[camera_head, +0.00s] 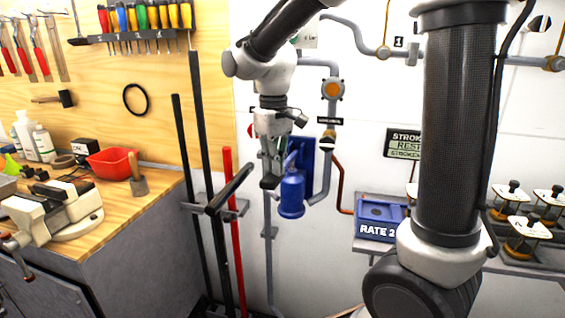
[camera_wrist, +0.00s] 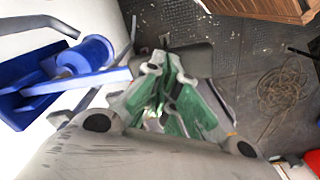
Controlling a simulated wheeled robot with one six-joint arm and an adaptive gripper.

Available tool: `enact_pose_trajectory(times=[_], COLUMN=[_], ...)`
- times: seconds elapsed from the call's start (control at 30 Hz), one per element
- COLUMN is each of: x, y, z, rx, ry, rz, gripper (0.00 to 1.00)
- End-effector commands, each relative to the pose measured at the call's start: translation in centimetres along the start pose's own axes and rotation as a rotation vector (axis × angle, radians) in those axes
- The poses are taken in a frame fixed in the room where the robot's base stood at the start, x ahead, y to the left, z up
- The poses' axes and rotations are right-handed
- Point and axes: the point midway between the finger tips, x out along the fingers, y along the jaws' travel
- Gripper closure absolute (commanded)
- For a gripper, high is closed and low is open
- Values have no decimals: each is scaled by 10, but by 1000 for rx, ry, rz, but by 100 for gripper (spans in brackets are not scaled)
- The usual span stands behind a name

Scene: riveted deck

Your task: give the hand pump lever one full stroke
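The hand pump (camera_head: 291,194) is a blue cylinder on a blue wall plate, at the middle of the head view. It also shows at the left of the wrist view (camera_wrist: 88,57). Its blue lever arm (camera_wrist: 95,80) runs right to a dark grip (camera_wrist: 195,60), which appears just under my gripper in the head view (camera_head: 270,183). My gripper (camera_head: 272,172) points down with its fingertips at the grip, left of the pump body. In the wrist view the green-padded fingers (camera_wrist: 165,66) converge to nearly meeting. Whether the tips clasp the grip or only touch it is unclear.
A dark bar (camera_head: 230,188) juts out by a rack of upright rods, including a red one (camera_head: 234,220), left of my gripper. A pipe (camera_head: 325,180) runs right of the pump. A blue counter box (camera_head: 378,220) sits farther right. A workbench (camera_head: 130,215) fills the left.

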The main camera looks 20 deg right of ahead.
Motion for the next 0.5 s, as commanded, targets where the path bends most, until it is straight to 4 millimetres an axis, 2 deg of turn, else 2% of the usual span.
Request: enact_pose_trajectory(times=[0.5], x=[48], y=[0], z=[1], rx=[0], ry=[-3], rz=[0], gripper=[100])
